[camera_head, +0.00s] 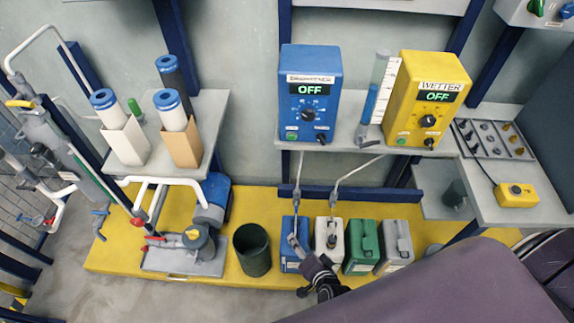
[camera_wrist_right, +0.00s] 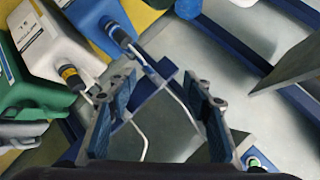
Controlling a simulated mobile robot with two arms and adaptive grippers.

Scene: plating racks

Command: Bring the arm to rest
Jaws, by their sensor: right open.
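My right gripper (camera_head: 312,274) is low in front of the blue jerrycan (camera_head: 287,262) and the white jerrycan (camera_head: 322,258) in the head view. In the right wrist view the right gripper (camera_wrist_right: 158,95) has its two fingers spread, with nothing held between them. Behind the fingers there I see thin pipes and a blue frame. The blue jerrycan (camera_wrist_right: 88,18) and white jerrycan (camera_wrist_right: 50,45) lie to the upper left of the fingers. I cannot tell from the head view whether the gripper touches a jerrycan. My left gripper is not in view.
A green jerrycan (camera_head: 361,247) and a grey jerrycan (camera_head: 396,244) stand at right on the yellow platform (camera_head: 110,262). A dark bin (camera_head: 252,252) stands left. A shelf (camera_head: 350,143) above carries blue (camera_head: 308,90) and yellow (camera_head: 425,100) controllers, both reading OFF. Grey floor is clear at lower left.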

